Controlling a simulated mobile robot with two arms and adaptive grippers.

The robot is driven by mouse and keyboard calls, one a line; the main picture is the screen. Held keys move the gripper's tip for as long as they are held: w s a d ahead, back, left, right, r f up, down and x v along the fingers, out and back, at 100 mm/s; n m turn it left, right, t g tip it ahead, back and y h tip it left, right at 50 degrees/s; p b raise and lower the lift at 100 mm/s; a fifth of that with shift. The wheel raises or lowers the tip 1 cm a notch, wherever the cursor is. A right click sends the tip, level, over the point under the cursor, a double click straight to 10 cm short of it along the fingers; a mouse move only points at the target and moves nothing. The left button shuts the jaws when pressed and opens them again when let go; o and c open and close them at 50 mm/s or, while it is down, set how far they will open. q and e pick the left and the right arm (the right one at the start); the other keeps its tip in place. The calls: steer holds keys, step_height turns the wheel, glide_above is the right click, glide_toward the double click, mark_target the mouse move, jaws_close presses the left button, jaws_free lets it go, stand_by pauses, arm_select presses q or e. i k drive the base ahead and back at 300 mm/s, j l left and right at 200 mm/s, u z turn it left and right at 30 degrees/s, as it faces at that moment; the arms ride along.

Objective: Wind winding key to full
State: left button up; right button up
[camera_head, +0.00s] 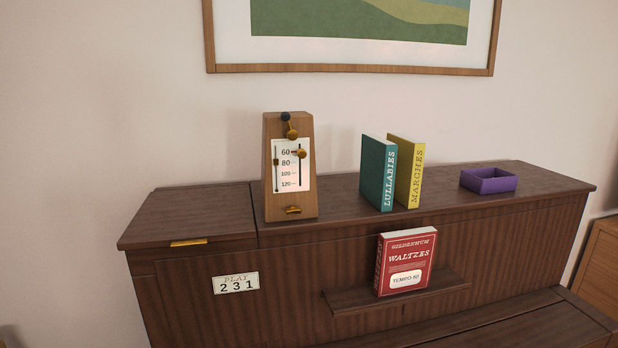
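A wooden metronome (269,190) stands upright on top of the dark wood piano cabinet. A brass, wing-shaped piece (293,210) low on its front looks like the winding key and lies about level. The white scale plate (287,181) reads 60, 80, 100 and 120 from top to bottom. A brass knob (300,153) sits near the 60 to 80 marks on a dark vertical slot. Another brass piece (292,134) and a dark ball (286,117) are at the top. How far the key is wound cannot be told. Neither gripper is in view.
A red Waltzes book (405,262), marked Tempo 60, stands on the front ledge (448,287). Teal (377,172) and yellow (409,171) books and a purple tray (488,185) are right of the metronome. A brass tab (188,243) is on the left lid.

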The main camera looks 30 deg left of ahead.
mark_target(292, 210)
steer(key=u, duration=1.05)
